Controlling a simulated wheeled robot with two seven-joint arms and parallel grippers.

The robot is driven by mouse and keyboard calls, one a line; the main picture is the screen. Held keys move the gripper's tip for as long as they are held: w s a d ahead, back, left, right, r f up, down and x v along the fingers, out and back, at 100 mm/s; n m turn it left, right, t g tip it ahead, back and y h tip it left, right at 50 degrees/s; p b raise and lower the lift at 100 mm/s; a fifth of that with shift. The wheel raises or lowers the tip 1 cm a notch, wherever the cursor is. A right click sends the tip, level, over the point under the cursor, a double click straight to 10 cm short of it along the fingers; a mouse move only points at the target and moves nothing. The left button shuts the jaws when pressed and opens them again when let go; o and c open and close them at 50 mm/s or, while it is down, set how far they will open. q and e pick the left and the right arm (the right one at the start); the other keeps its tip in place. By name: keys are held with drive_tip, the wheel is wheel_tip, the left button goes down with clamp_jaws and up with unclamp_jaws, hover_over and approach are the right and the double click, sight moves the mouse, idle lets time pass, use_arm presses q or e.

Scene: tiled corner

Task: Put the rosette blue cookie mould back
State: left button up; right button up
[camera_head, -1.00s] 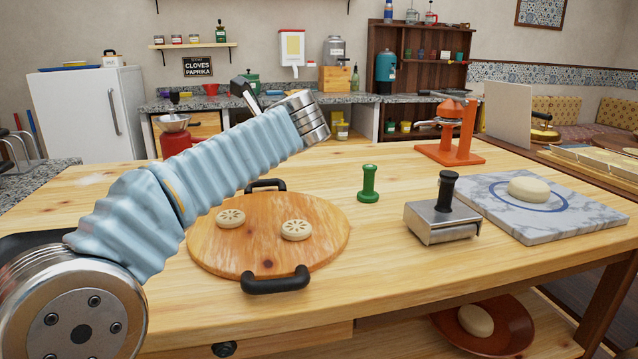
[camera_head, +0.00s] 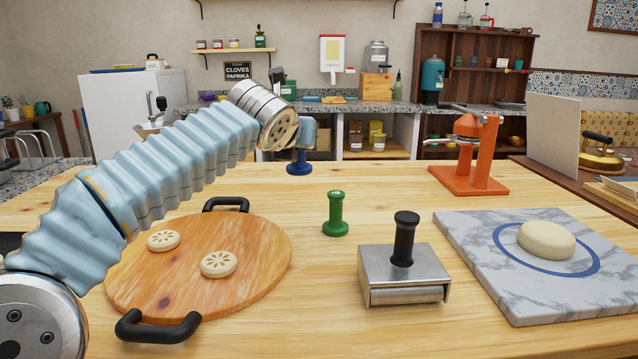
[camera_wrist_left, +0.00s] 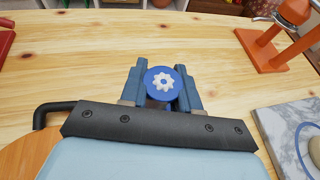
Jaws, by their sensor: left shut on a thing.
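The rosette blue cookie mould (camera_head: 299,167) is at the far-middle part of the wooden table in the head view, its upper part hidden by my gripper. In the left wrist view its round blue end with a white rosette (camera_wrist_left: 162,82) shows between the fingers. My left gripper (camera_wrist_left: 161,92) is shut on it; in the head view the gripper is mostly hidden behind my wrist. I cannot tell whether the mould's base touches the table. A green mould (camera_head: 335,216) stands upright nearer on the table. My right gripper is not in view.
A round wooden board (camera_head: 190,285) with two stamped cookies is front left. A metal press with a black handle (camera_head: 404,268) is front middle. A marble slab (camera_head: 540,285) bearing dough is right. An orange press (camera_head: 472,155) is behind. Bare wood lies around the green mould.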

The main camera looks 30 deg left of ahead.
sight(298, 174)
use_arm(q)
drive_tip(key=w+f, duration=0.2)
drive_tip(key=w+a+f, duration=0.1)
drive_tip(key=w+f, duration=0.1)
drive_tip(key=w, duration=0.1)
drive_tip(key=w+a+f, duration=0.1)
drive_tip(key=w+f, duration=0.1)
drive_tip(key=f, duration=0.1)
drive_tip(key=shift+w, duration=0.3)
drive_tip(key=shift+w+f, duration=0.15)
drive_tip(key=shift+f, duration=0.75)
drive_tip(key=shift+w+f, duration=0.15)
drive_tip(key=shift+f, duration=0.7)
drive_tip(key=shift+f, duration=0.1)
drive_tip(key=o, duration=0.9)
drive_tip(key=shift+s, duration=0.1)
drive_tip(key=v, duration=1.2)
drive_tip(key=shift+b, duration=0.4)
